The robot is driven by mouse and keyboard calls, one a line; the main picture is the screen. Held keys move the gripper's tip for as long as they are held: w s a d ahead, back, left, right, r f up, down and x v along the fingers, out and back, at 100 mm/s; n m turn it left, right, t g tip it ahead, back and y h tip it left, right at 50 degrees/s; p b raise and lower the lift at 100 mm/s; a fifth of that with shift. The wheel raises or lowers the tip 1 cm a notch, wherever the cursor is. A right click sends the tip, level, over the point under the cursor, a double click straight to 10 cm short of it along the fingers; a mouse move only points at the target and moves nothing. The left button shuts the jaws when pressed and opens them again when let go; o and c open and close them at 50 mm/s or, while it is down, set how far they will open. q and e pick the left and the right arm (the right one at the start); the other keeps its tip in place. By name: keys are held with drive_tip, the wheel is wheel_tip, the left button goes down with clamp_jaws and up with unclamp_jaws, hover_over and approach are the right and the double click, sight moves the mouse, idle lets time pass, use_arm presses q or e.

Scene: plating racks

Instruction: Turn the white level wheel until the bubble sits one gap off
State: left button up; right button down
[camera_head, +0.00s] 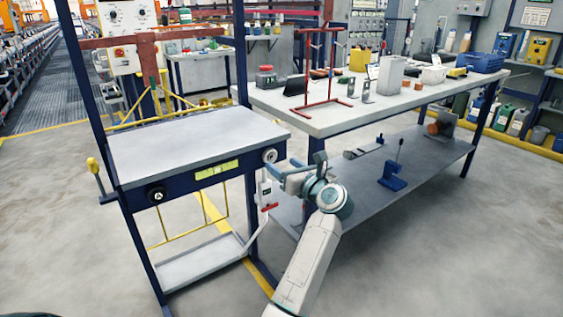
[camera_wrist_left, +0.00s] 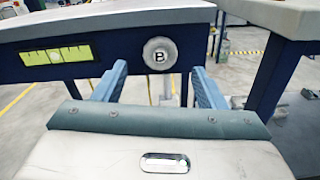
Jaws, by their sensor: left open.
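The white level wheel (camera_head: 269,156), marked B, sits on the front rail of the small grey-topped stand, near its right corner. It also shows in the left wrist view (camera_wrist_left: 159,53), face on. A yellow-green level vial (camera_head: 216,169) is on the same rail, left of the wheel; it shows in the left wrist view too (camera_wrist_left: 57,55). The bubble is too small to place surely against the marks. My left gripper (camera_head: 277,171) is open and empty just in front of the wheel. In the wrist view its blue fingers (camera_wrist_left: 160,78) stand either side of the wheel, apart from it.
A black wheel (camera_head: 157,195) marked A is on the rail's left part. The stand's top (camera_head: 195,143) is bare. A long workbench (camera_head: 330,122) with a red rack (camera_head: 325,105) and other items stands close behind on the right. The floor in front is clear.

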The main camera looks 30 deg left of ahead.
sight(271, 157)
use_arm(q)
drive_tip(key=x, duration=0.5)
drive_tip(key=shift+a, duration=0.1)
drive_tip(key=c, duration=1)
